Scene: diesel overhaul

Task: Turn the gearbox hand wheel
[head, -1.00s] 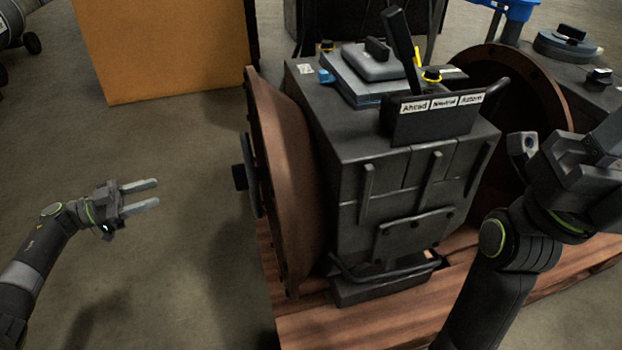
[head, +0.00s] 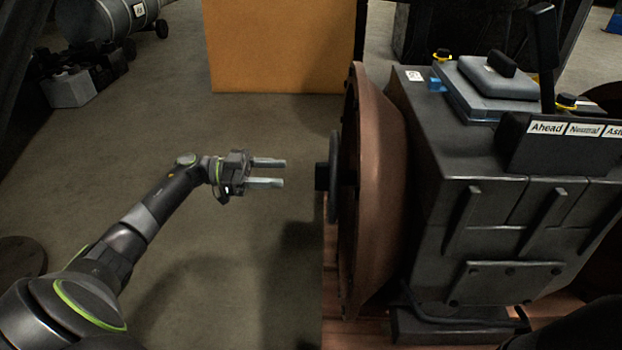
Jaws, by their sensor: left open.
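The gearbox (head: 480,165) is a dark grey block on a wooden pallet, with a large brown flange (head: 375,190) on its left side. The hand wheel (head: 333,178) is dark, seen nearly edge-on, just left of the flange, with a dark knob or hub (head: 321,177) sticking out to the left. My left gripper (head: 270,173) is open and empty. Its two fingers point right toward the wheel, at about hub height in the picture, with a gap between. My right gripper is out of the picture.
A lever stands over the label plate (head: 575,130) on the gearbox. An orange-brown box (head: 280,45) stands behind on the floor. Dark equipment (head: 80,75) is at the far left. The floor (head: 240,270) around my left arm is clear.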

